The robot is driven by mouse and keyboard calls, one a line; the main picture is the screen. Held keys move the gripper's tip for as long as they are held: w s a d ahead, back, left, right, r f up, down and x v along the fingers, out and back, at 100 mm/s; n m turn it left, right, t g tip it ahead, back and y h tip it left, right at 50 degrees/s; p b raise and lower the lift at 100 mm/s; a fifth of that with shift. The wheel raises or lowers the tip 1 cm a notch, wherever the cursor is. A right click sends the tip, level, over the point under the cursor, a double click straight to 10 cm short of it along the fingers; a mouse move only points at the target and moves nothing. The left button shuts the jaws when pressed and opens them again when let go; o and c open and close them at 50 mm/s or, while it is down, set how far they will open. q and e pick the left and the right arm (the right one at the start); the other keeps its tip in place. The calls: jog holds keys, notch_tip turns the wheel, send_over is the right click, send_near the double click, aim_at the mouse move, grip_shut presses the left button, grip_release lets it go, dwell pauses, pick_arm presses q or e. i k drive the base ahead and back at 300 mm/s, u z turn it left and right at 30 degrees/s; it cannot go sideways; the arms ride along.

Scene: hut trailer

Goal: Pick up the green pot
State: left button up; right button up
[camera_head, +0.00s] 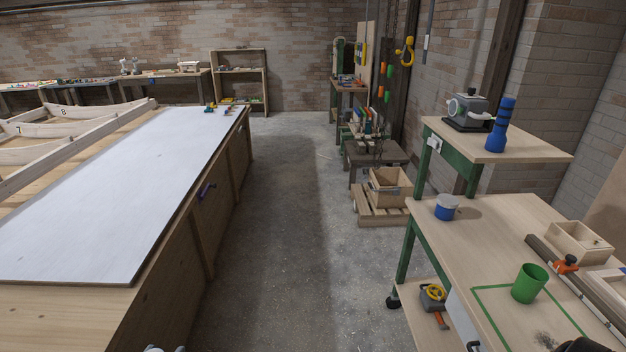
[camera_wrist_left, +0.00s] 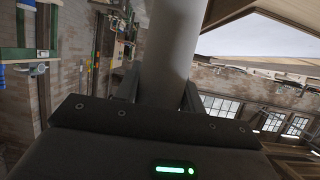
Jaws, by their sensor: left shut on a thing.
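The green pot (camera_head: 529,283) stands upright on the light wooden top of the workbench (camera_head: 478,238) at the right in the head view. It is inside a green outlined area near the front edge, and no gripper touches it. In the left wrist view my left gripper (camera_wrist_left: 160,92) is shut on a grey cylinder (camera_wrist_left: 170,45), whose far end is cut off by the frame. The pot cannot be made out in that view. My right gripper is not clearly in view.
A blue and white tin (camera_head: 446,207), a wooden box (camera_head: 578,243) and an orange-handled clamp (camera_head: 566,264) share the bench. A blue bottle (camera_head: 500,128) stands on the raised shelf. A dark object (camera_head: 584,345) is cut off at the bottom right. The floor aisle (camera_head: 285,200) is clear.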

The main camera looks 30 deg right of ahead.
aim_at(528, 285)
jog(key=i, duration=0.55)
jog(key=z, duration=1.15)
jog(key=i, duration=1.65)
jog(key=z, duration=2.75)
jog(key=i, duration=0.5)
